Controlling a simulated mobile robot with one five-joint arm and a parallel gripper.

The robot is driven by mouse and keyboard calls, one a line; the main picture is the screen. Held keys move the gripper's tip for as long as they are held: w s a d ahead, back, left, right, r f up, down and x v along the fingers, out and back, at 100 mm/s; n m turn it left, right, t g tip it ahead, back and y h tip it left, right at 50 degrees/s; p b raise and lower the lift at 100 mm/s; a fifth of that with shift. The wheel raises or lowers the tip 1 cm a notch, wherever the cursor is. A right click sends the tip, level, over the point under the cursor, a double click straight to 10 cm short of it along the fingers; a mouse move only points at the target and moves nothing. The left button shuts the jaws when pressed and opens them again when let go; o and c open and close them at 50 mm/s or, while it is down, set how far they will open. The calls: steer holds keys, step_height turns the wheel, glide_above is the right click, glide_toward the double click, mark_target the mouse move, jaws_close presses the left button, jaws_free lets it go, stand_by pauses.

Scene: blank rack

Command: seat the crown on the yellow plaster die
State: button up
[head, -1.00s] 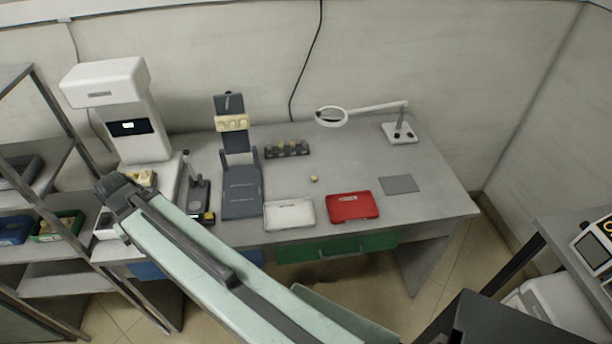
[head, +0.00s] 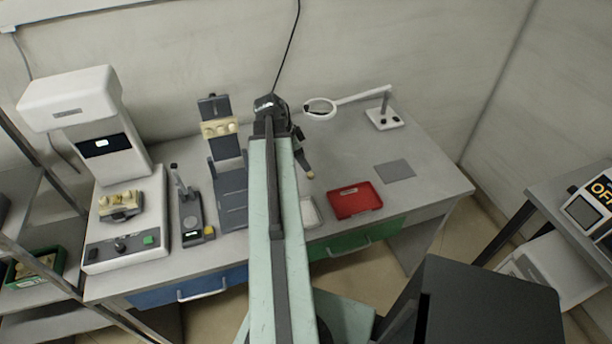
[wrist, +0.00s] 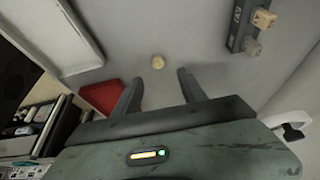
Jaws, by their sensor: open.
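The small cream-yellow crown (wrist: 157,62) lies on the grey bench top, ahead of and between my fingertips in the wrist view. It also shows just below my gripper (head: 306,163) in the head view (head: 310,175). My gripper (wrist: 160,76) is open and empty, pointing down above the bench, apart from the crown. A dark rack (wrist: 238,28) stands at the upper right of the wrist view. It bears a tan-yellow die (wrist: 264,18) and a greyer die (wrist: 252,47).
A white tray (wrist: 92,62) and an open red case (head: 355,201) lie near the bench's front. A white machine (head: 130,205) and grey stands occupy the left. Bench around the crown is clear.

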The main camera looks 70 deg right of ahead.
mark_target(309, 174)
steer(key=b+x, duration=0.6)
steer(key=x, duration=0.1)
steer(key=shift+w+a+f, duration=0.2)
steer(key=shift+a, duration=0.15)
steer(key=shift+r, duration=0.2)
jaws_close()
